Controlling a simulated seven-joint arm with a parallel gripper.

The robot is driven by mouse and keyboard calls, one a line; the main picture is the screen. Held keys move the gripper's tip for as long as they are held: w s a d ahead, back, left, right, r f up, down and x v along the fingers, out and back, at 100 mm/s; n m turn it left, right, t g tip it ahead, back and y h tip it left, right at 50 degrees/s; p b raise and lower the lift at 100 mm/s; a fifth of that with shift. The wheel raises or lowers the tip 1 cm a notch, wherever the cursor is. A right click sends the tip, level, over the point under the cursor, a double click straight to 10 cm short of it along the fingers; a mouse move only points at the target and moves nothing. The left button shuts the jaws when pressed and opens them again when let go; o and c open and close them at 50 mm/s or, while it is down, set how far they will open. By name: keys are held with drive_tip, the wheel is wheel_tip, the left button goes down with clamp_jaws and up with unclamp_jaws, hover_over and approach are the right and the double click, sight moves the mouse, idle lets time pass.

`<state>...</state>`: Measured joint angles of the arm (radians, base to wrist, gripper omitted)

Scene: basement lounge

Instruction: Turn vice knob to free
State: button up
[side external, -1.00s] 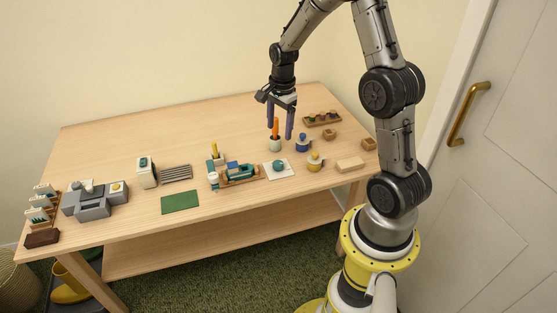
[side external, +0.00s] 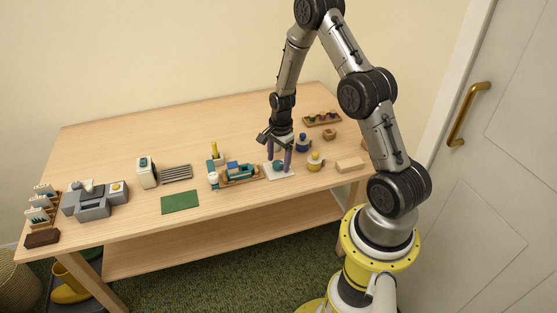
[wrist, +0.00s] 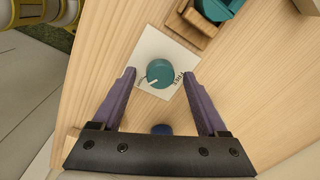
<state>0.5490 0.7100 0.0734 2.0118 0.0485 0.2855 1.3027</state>
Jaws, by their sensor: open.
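The teal round knob (wrist: 159,71) sits on a square white plate (wrist: 148,48) on the table. A white pointer line on the knob points to the lower left in the wrist view. Small dark lettering that seems to read "FREE" is on the plate's right side; a smaller mark at its left is unreadable. My gripper (wrist: 158,82) is open, its purple fingers on either side of the knob in that view. In the side view my gripper (side external: 279,158) is low over the plate (side external: 287,174). I cannot tell whether the fingers touch the knob.
A teal vice-like fixture with a wooden tray (side external: 240,180) stands just left of the plate. A green mat (side external: 180,202) lies farther left. A wooden block (side external: 350,165) is at the right.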

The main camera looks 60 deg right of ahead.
drive_tip(key=shift+f, duration=0.15)
clamp_jaws()
idle(0.4)
drive_tip(key=shift+n, duration=0.4)
drive_tip(key=n, duration=0.4)
drive_tip(key=shift+n, duration=0.4)
drive_tip(key=n, duration=0.6)
drive_tip(key=shift+d+y, duration=0.1)
drive_tip(key=shift+y, duration=0.3)
drive_tip(key=n, duration=0.6)
drive_tip(key=shift+n+g, duration=0.3)
drive_tip(key=shift+n, duration=0.1)
drive_tip(key=n, duration=0.5)
drive_tip(key=shift+w+n, duration=0.1)
drive_tip(key=shift+n, duration=0.2)
